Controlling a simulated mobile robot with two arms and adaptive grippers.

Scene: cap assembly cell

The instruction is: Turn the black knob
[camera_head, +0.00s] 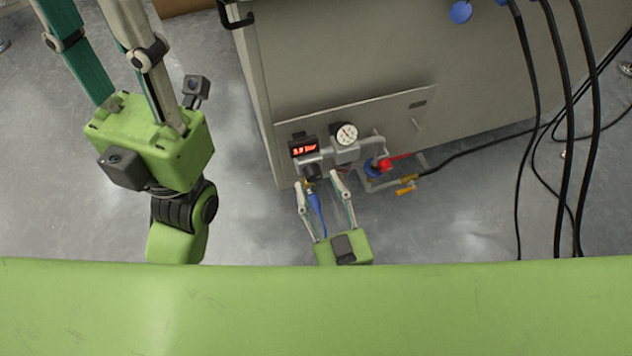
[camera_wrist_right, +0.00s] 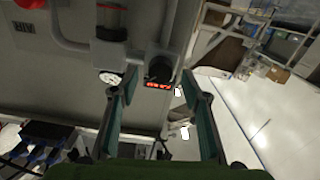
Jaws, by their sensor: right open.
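In the right wrist view, a gap shows between the two fingers (camera_wrist_right: 158,85). I cannot tell whether they touch the knob. My left gripper (camera_head: 150,148) is at the upper left, its fingertips cut off by the frame's top edge, far from the knob.
A red-lit display (camera_head: 304,148) and a round white gauge (camera_head: 346,134) are by the knob. A red valve (camera_head: 384,164) with pipes lies to the right. A blue hose-like part (camera_head: 317,213) hangs between my right fingers. Black cables (camera_head: 560,130) hang at the right.

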